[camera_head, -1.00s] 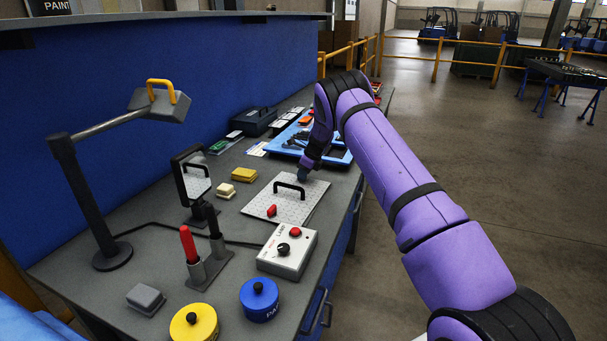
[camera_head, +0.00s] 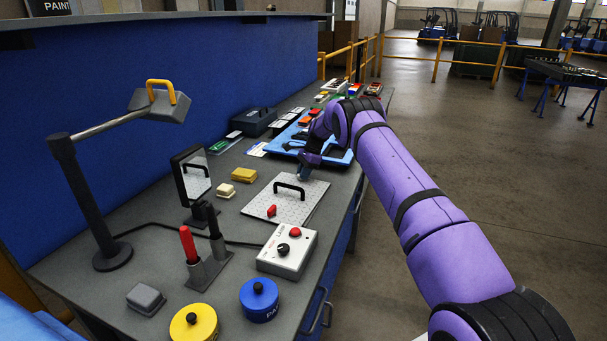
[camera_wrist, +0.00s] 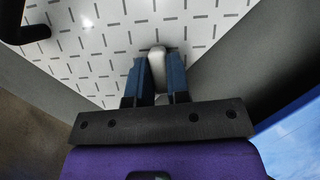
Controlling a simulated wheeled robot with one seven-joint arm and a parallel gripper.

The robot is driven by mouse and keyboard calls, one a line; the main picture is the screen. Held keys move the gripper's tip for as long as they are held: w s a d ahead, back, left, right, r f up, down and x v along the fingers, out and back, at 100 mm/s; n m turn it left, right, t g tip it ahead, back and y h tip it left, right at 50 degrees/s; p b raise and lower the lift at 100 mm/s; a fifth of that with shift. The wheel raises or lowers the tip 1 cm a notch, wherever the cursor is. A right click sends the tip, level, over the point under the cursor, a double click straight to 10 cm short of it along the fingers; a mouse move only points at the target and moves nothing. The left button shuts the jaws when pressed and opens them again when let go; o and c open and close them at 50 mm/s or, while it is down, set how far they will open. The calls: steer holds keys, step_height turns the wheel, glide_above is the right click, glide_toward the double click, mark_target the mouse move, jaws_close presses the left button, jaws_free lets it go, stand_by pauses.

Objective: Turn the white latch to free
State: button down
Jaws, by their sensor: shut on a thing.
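The white latch (camera_wrist: 157,62) shows in the wrist view at the edge of a white patterned plate (camera_wrist: 110,45). My gripper (camera_wrist: 158,72) is shut on the latch, with one blue-grey finger on each side of it. In the head view my gripper (camera_head: 304,172) is at the far right corner of the plate (camera_head: 283,208), and there the latch is hidden behind it. The plate lies on the grey bench with a black handle (camera_head: 289,186) and a red latch (camera_head: 272,211) on it.
A blue tray (camera_head: 338,158) lies just behind my gripper. A grey box with a red button (camera_head: 287,250) stands in front of the plate. A mirror (camera_head: 193,177), a yellow block (camera_head: 244,174) and a lamp (camera_head: 80,195) stand to the left.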

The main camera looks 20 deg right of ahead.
steer(key=n+g, duration=0.1)
steer(key=n, duration=0.2)
steer(key=shift+w+f+n, duration=0.1)
steer(key=shift+n, duration=0.2)
steer(key=shift+n+g+h, duration=0.5)
steer(key=shift+n+g, duration=0.4)
steer(key=shift+n, duration=1.4)
steer(key=c, duration=1.1)
jaws_free()
step_height(320, 180, up, 4)
steer(key=shift+r, duration=0.1)
steer(key=shift+s+a+f, duration=0.1)
steer(key=shift+s+f, duration=0.1)
steer(key=shift+s, duration=0.2)
steer(key=shift+s+a+r, duration=0.2)
steer(key=shift+s+a, duration=0.25)
steer(key=shift+s, duration=2.05)
steer(key=shift+s+a+r, duration=0.25)
steer(key=shift+s+a, duration=0.2)
steer(key=shift+s, duration=2)
steer(key=shift+s+a+r, duration=0.2)
steer(key=shift+s+a, duration=0.25)
steer(key=shift+s, duration=2.05)
